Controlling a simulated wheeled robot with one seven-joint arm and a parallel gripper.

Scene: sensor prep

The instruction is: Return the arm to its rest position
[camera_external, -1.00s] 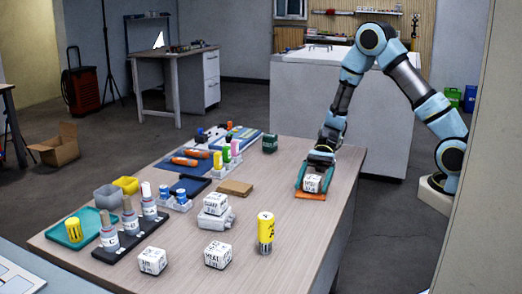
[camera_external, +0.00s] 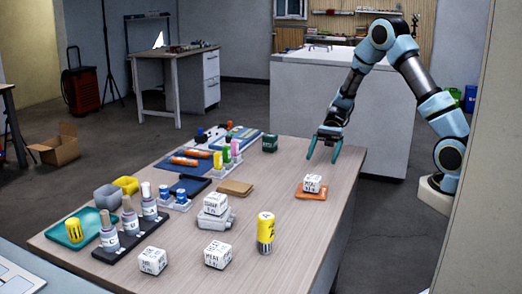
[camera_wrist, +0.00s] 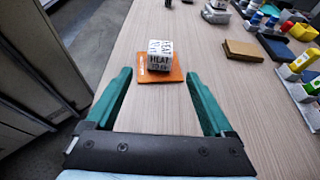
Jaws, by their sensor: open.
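My gripper (camera_external: 323,151) is open and empty, with its two teal fingers apart. It hangs above the table near its right edge, up and behind a white cube with black lettering (camera_external: 312,183). The cube sits on an orange mat (camera_external: 311,196) on the table. In the wrist view the cube (camera_wrist: 160,55) rests on the orange mat (camera_wrist: 146,78), ahead of the fingertips (camera_wrist: 157,78) and apart from them. My arm is bent in an arch over the table's back right.
The wooden table (camera_external: 290,240) carries several things left of the gripper: a brown block (camera_external: 235,188), a yellow cylinder (camera_external: 265,233), a cube on a grey device (camera_external: 215,204), loose cubes, and a dark rack (camera_external: 130,240) of bottles. A white cabinet (camera_external: 340,105) stands behind.

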